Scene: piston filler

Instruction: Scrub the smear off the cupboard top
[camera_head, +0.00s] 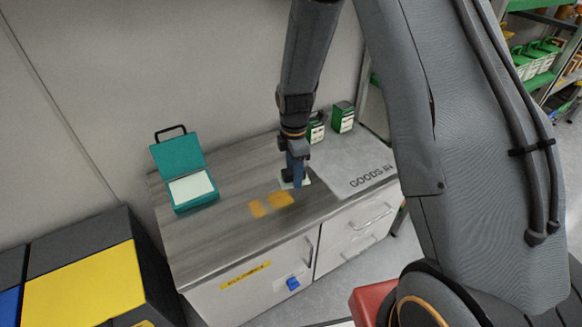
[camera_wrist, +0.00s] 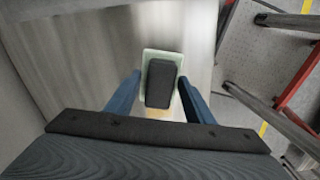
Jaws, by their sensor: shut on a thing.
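The cupboard top (camera_head: 225,235) is grey wood-grain. The smear is orange-yellow, with a larger patch (camera_head: 280,199) close in front of my gripper and a smaller patch (camera_head: 257,209) to its left. My gripper (camera_head: 297,178) points down and is shut on a scrubber with a dark block grip (camera_wrist: 161,83) and a pale green pad (camera_wrist: 148,60). The pad's pale edge (camera_head: 287,185) shows under the fingers, at or just above the top; contact is unclear. In the wrist view, some orange smear (camera_wrist: 158,113) shows at the pad's lower edge.
An open teal case (camera_head: 179,155) with a white pad inside stands left on the top. A grey GOODS IN mat (camera_head: 352,168) lies right, with green boxes (camera_head: 343,117) behind. A wall runs along the back. A black-and-yellow unit (camera_head: 82,285) stands at lower left.

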